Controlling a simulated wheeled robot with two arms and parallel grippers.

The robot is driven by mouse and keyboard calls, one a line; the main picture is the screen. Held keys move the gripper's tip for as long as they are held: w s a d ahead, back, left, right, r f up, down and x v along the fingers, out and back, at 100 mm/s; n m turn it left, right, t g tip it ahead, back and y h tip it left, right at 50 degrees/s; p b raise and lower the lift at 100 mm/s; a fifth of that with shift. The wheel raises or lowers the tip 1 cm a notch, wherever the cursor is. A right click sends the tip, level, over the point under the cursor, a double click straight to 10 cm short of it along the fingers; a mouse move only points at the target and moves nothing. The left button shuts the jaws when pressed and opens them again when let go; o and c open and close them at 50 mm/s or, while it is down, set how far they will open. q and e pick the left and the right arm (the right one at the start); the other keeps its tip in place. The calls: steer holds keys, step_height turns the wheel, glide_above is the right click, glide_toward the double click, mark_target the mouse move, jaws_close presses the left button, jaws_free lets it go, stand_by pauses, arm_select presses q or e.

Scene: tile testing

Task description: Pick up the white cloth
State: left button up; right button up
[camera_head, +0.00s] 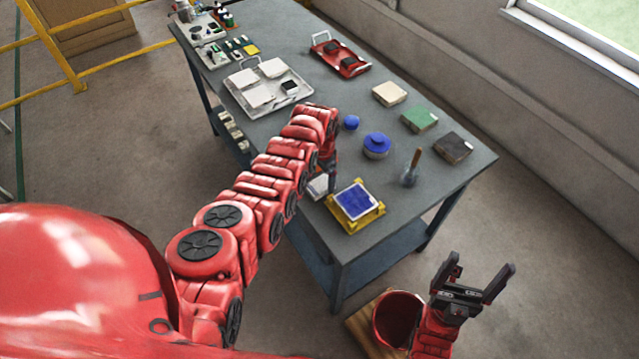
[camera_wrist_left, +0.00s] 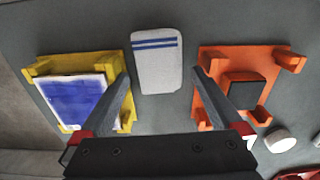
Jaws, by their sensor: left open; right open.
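The white cloth (camera_wrist_left: 157,65) lies flat on the grey table, with blue stripes across its upper part, in the left wrist view. In the head view only a pale piece of the cloth (camera_head: 317,187) shows beside my left arm. My left gripper (camera_wrist_left: 162,84) is open and empty. Its fingers reach down on either side of the cloth in the left wrist view; the gap in height cannot be told. In the head view my left gripper (camera_head: 328,163) is largely hidden by its own arm. My right gripper (camera_head: 482,278) is open and empty, off the table's near right side.
A yellow holder with a blue tile (camera_wrist_left: 78,103) stands left of the cloth, an orange holder with a black block (camera_wrist_left: 243,88) right of it. Blue containers (camera_head: 377,146), a trowel-like tool (camera_head: 411,168) and sample blocks (camera_head: 419,118) stand beyond. A red bucket (camera_head: 397,318) is below.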

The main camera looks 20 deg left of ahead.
arm_select(q)
steer(key=shift+f, duration=0.95)
steer(key=shift+c, duration=0.7)
steer(key=c, duration=1.1)
steer(key=shift+r, duration=0.15)
